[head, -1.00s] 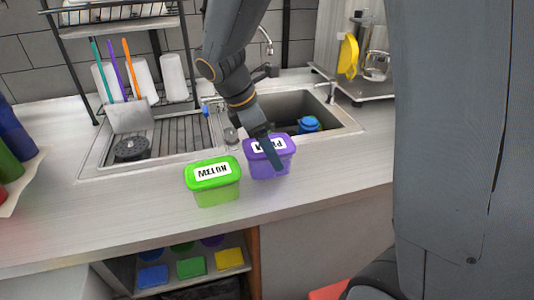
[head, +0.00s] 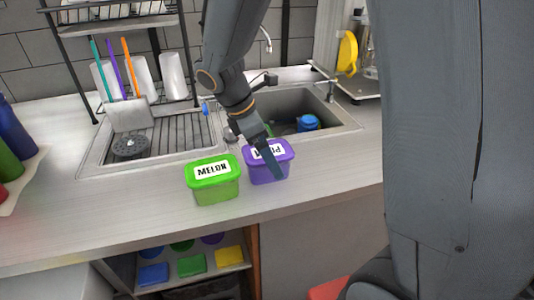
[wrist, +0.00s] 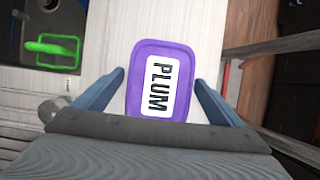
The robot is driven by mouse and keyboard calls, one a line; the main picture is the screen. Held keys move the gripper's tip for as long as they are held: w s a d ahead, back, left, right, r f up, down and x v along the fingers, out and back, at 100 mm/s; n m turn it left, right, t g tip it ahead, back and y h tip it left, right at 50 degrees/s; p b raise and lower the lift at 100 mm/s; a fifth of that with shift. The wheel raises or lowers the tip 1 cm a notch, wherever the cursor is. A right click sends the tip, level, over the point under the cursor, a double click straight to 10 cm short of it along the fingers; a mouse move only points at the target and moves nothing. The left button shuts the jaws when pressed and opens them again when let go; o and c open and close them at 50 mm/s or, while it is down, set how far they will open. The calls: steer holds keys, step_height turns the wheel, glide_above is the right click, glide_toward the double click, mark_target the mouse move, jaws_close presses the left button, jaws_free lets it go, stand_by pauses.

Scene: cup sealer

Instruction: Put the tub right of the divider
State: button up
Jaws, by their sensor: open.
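A purple tub (head: 257,176) with a white label stands upright on the counter in front of the sink; the wrist view shows its lid (wrist: 177,53), reading PLUM. A green tub (head: 215,190) labelled MELON stands just left of it. My gripper (head: 272,165) is over the purple tub, pointing down, with one finger in front of its lid and near side. In the wrist view my gripper (wrist: 160,78) is open, one finger on each side of the purple tub, with visible gaps. The divider (head: 229,133) between the two sink basins is partly hidden behind my arm.
The right basin holds a blue object (head: 308,122). A dish rack (head: 118,22) stands behind. Bottles are at the far left. The counter right of the purple tub is clear.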

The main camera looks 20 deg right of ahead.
steer(key=b+v, duration=0.1)
steer(key=v, duration=1)
steer(key=shift+b, duration=0.35)
steer(key=shift+a+r, duration=0.15)
steer(key=shift+r, duration=0.25)
steer(key=shift+c, duration=0.5)
steer(key=shift+s+d+f, duration=0.2)
steer(key=shift+d, duration=0.05)
steer(key=d+f+g+y, duration=0.1)
steer(key=y, duration=0.1)
steer(key=s+d+f+y, duration=0.1)
steer(key=d+f+y, duration=0.1)
steer(key=shift+s+g, duration=0.15)
steer(key=shift+g, duration=0.25)
steer(key=d+y, duration=0.1)
steer(key=w+d+t+y, duration=0.1)
steer(key=y, duration=0.1)
steer(key=w+d+y, duration=0.1)
steer(key=shift+d+f+t+y+p, duration=0.2)
steer(key=shift+d+t+y+p, duration=0.1)
steer(key=shift+t+y, duration=0.1)
steer(key=shift+p+x, duration=1.5)
steer(key=shift+x, duration=2.45)
steer(key=shift+s+d, duration=0.1)
steer(key=shift+d, duration=0.05)
steer(key=c, duration=1.5)
